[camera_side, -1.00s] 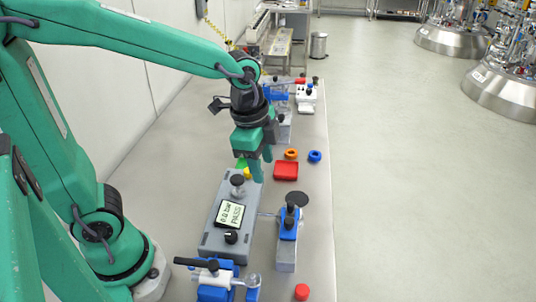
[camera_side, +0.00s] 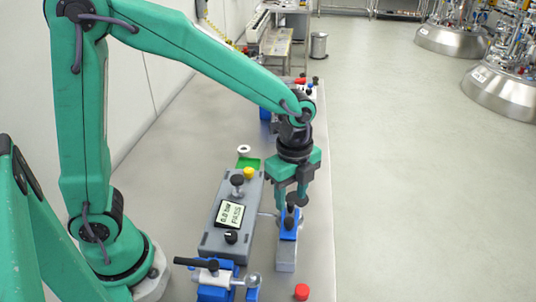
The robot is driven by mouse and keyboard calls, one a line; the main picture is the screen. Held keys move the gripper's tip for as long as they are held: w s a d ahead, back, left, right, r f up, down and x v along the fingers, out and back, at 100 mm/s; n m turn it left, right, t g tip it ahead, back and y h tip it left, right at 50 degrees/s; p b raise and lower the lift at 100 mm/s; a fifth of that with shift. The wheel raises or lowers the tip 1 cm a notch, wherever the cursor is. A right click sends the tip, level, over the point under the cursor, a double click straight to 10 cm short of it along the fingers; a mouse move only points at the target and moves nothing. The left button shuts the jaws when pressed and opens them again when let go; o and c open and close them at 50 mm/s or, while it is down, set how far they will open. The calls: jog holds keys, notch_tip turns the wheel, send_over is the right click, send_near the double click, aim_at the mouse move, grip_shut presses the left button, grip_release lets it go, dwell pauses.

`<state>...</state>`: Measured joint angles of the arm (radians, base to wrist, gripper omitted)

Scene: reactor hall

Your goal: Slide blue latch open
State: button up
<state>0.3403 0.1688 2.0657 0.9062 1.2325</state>
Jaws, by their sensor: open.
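The blue latch (camera_side: 288,229) sits on top of a grey block (camera_side: 286,258) to the right of the grey tester box, with a dark knob (camera_side: 290,198) standing up on it. My gripper (camera_side: 291,206) points down over this unit, with its two green fingers open on either side of the dark knob. I cannot tell whether either finger touches the knob. The upper part of the latch unit is partly hidden by the fingers.
A grey tester box (camera_side: 231,213) with a display reading PASS and two knobs stands just left. A blue clamp with a black handle (camera_side: 197,262) is in front. A red cap (camera_side: 301,291) lies at the front right. The table's right edge is close.

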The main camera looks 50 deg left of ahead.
aim_at(289, 220)
jog(key=shift+f, duration=3.6)
grip_shut()
